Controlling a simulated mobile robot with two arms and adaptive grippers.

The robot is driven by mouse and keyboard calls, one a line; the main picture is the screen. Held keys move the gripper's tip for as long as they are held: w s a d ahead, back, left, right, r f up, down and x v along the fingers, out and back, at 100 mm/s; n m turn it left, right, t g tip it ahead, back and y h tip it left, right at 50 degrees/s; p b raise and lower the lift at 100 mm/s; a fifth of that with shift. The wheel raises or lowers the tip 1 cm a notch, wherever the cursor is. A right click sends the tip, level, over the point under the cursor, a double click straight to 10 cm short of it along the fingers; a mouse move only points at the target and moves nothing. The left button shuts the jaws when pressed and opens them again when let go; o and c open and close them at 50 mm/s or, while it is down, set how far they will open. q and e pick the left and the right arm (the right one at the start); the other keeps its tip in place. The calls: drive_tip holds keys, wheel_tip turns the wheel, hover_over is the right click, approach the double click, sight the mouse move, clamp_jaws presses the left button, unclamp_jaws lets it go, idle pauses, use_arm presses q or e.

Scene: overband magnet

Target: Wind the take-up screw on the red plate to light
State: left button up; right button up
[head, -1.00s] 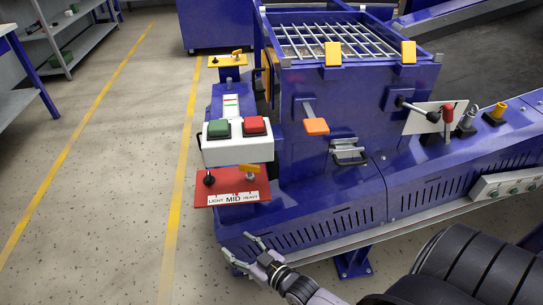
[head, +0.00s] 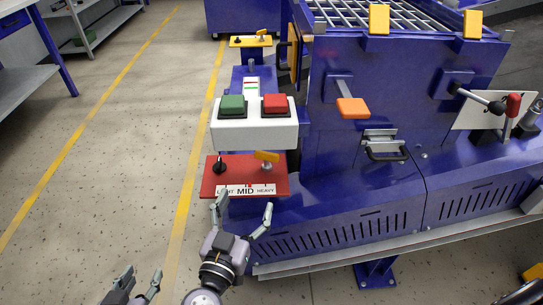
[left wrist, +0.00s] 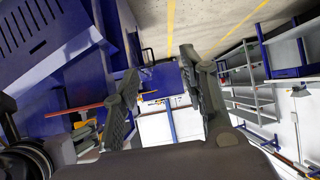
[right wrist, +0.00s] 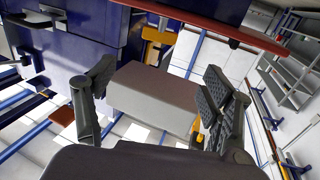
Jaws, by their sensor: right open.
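The red plate (head: 207,187) juts out at the machine's left end, with a white LIGHT, MID, HEAVY label on its front. On it stand a black knob (head: 219,166) at the left and a yellow handle (head: 266,156) at the right; I cannot tell which is the take-up screw. My right gripper (head: 240,214) is open and empty just in front of the plate, apart from both. In the right wrist view the red plate (right wrist: 215,22) crosses the top, with a yellow handle (right wrist: 160,36) below it. My left gripper (head: 140,281) is open and empty, low at the left.
A white box with a green button (head: 232,106) and a red button (head: 275,104) stands behind the plate. An orange-tipped lever (head: 352,108) and a metal latch (head: 384,146) are on the blue housing at the right. The floor at the left is clear.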

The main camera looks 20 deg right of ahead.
drive_tip(key=b, duration=0.2)
approach(266, 157)
drive_tip(key=x, duration=0.2)
drive_tip(key=shift+w+d+f, duration=0.15)
drive_tip(key=shift+w+f, duration=0.05)
drive_tip(key=shift+w, duration=0.15)
drive_tip(key=b+x, duration=0.2)
drive_tip(key=x, duration=0.5)
drive_tip(key=shift+d, duration=0.1)
use_arm(q)
drive_tip(key=w+d+r+t+h, duration=0.1)
drive_tip(key=r+t+h, duration=0.1)
drive_tip(key=r+t, duration=0.3)
drive_tip(key=w+d+r+t+h, duration=0.1)
drive_tip(key=r+t, duration=0.5)
drive_tip(key=r, duration=0.7)
drive_tip(key=shift+w+d+r+m+t+h, duration=0.2)
drive_tip(key=shift+w+d+m+t+h, duration=0.15)
drive_tip(key=shift+d, duration=0.35)
use_arm(e)
drive_tip(key=shift+w+d+r, duration=0.1)
drive_tip(key=shift+w+d, duration=0.1)
drive_tip(key=shift+w, duration=0.1)
drive_tip(key=shift+c, duration=0.4)
drive_tip(key=c, duration=1)
use_arm(q)
drive_tip(key=shift+w, duration=0.1)
use_arm(e)
drive_tip(key=shift+c, duration=0.5)
